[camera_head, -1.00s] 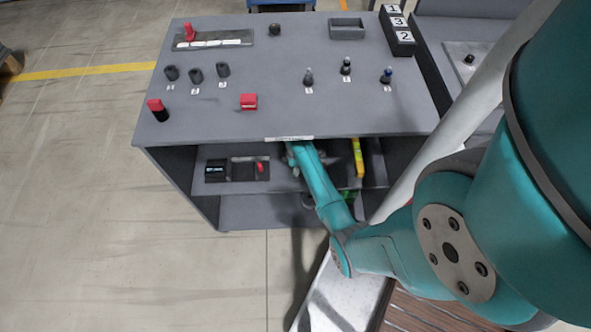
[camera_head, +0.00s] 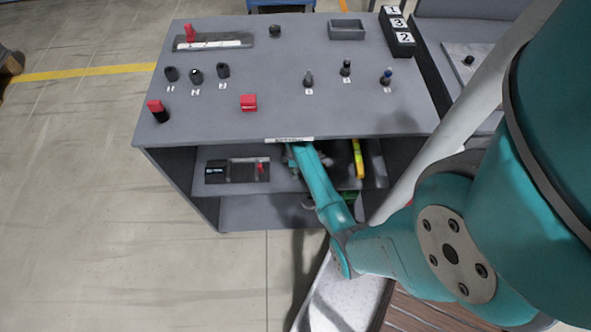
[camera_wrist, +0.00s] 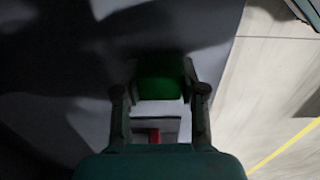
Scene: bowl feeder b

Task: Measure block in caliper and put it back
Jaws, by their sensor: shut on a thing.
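In the wrist view my gripper (camera_wrist: 160,92) is shut on a dark green block (camera_wrist: 160,78), which sits between its two fingers. In the head view the gripper is mostly hidden under the bench top, inside the open shelf, at the end of my teal forearm. A black caliper-like device (camera_head: 216,171) with a small display and a red part (camera_head: 262,167) lies on the upper shelf (camera_head: 280,183), left of my forearm. In the wrist view a pale plate with a red part (camera_wrist: 155,136) shows between the fingers; I cannot tell whether it is the same device.
The grey bench top (camera_head: 300,115) overhangs the shelf closely. It carries several dark knobs, a red button (camera_head: 248,102) and a small tray (camera_head: 346,30). A yellow object (camera_head: 358,158) stands right of my forearm. Open floor lies to the left.

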